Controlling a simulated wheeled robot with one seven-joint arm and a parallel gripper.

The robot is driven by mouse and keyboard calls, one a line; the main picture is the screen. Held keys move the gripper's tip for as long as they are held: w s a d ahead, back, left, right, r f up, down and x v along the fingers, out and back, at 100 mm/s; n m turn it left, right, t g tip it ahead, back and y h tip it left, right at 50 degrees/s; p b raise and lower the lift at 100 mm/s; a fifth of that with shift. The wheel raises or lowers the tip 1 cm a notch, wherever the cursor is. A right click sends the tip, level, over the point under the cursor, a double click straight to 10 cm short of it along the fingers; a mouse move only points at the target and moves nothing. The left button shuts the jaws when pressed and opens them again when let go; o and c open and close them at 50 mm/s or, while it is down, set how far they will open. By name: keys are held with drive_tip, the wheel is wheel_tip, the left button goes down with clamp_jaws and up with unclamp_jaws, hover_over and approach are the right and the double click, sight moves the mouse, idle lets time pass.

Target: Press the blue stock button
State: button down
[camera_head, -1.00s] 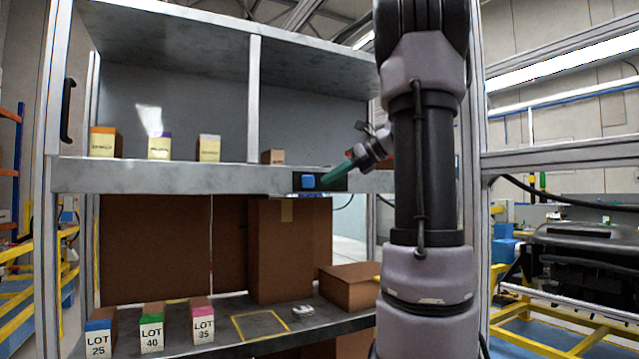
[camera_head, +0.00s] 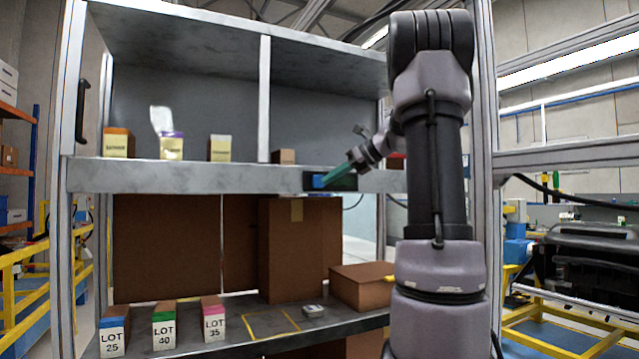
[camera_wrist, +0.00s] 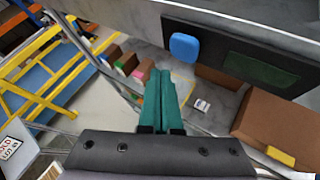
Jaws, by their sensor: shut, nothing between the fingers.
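The blue button (camera_head: 317,181) sits on a black panel on the front edge of the upper shelf, partly covered by my fingertips in the head view. In the wrist view the button (camera_wrist: 184,46) is whole, a rounded blue square at the left end of the black panel (camera_wrist: 222,43). My gripper (camera_head: 326,180) has green fingers, closed together and empty. In the wrist view its tips (camera_wrist: 157,73) appear just below and left of the button. I cannot tell whether they touch it.
The metal shelf (camera_head: 200,178) carries several small labelled boxes. The lower shelf holds LOT boxes (camera_head: 164,330), a large brown carton (camera_head: 300,250) and a smaller carton (camera_head: 362,286). A rack post stands right of my arm.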

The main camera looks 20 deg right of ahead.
sight(315, 184)
drive_tip(key=shift+w, duration=1.05)
drive_tip(key=shift+a, duration=0.1)
idle(1.2)
drive_tip(key=shift+w, duration=0.4)
drive_tip(key=shift+w, duration=0.5)
idle(0.6)
drive_tip(key=shift+s, duration=0.9)
drive_tip(key=s, duration=0.5)
idle(0.3)
